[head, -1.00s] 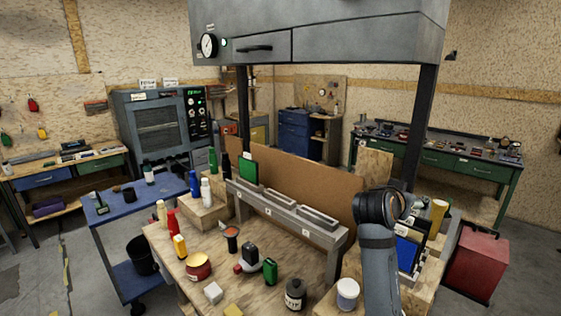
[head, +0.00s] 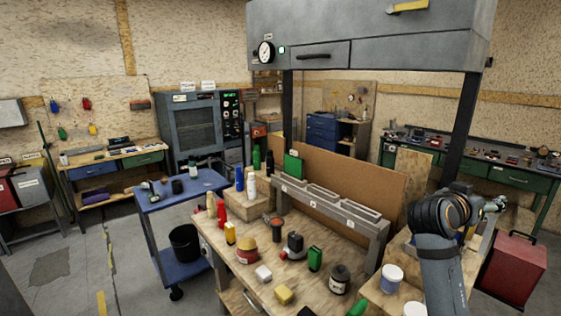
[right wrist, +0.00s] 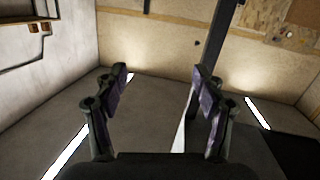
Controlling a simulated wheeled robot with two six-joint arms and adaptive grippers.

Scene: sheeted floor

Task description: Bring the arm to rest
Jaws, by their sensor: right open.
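My right arm (head: 440,270) comes up from the lower right in the head view, bent at a dark joint. Its gripper (head: 494,205) points to the right, beyond the right end of the workbench, and is small and partly hidden by the arm. In the right wrist view the two fingers of my right gripper (right wrist: 158,90) stand wide apart with nothing between them. My left gripper is in neither view.
The wooden workbench (head: 210,232) carries several bottles, tins and blocks, with a grey slotted rack (head: 330,203) behind. A dark post (head: 462,130) holds the grey hood (head: 370,30). A red box (head: 513,270) stands right; a blue cart (head: 150,205) stands left.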

